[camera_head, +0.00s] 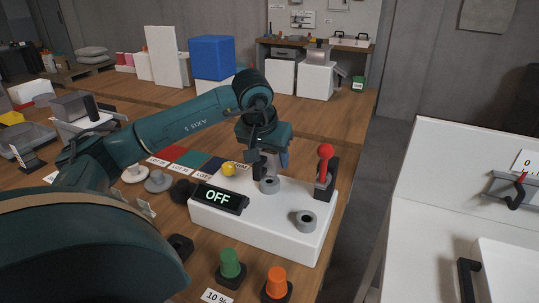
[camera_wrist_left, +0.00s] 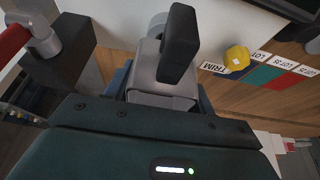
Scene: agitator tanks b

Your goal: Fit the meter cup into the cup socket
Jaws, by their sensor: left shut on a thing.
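My left gripper (camera_head: 270,152) reaches down over the white console (camera_head: 250,224) and is shut on a grey, box-like cup with a black handle, which I take as the meter cup; it shows in the left wrist view (camera_wrist_left: 165,88). A grey round ring (camera_head: 269,186) on the console lies just below the gripper. In the left wrist view this ring (camera_wrist_left: 157,22) is partly hidden behind the cup and handle. A second grey ring with a dark hole (camera_head: 306,221) stands nearer the front right. I cannot tell which ring is the cup socket, or whether the cup touches the near one. My right gripper is out of view.
A red-knobbed lever (camera_head: 325,165) stands right of the gripper. A yellow knob (camera_head: 229,169) and an OFF display (camera_head: 218,198) are to the left. Green (camera_head: 230,263) and orange (camera_head: 277,283) knobs stand in front. Coloured label mats (camera_head: 190,157) lie behind.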

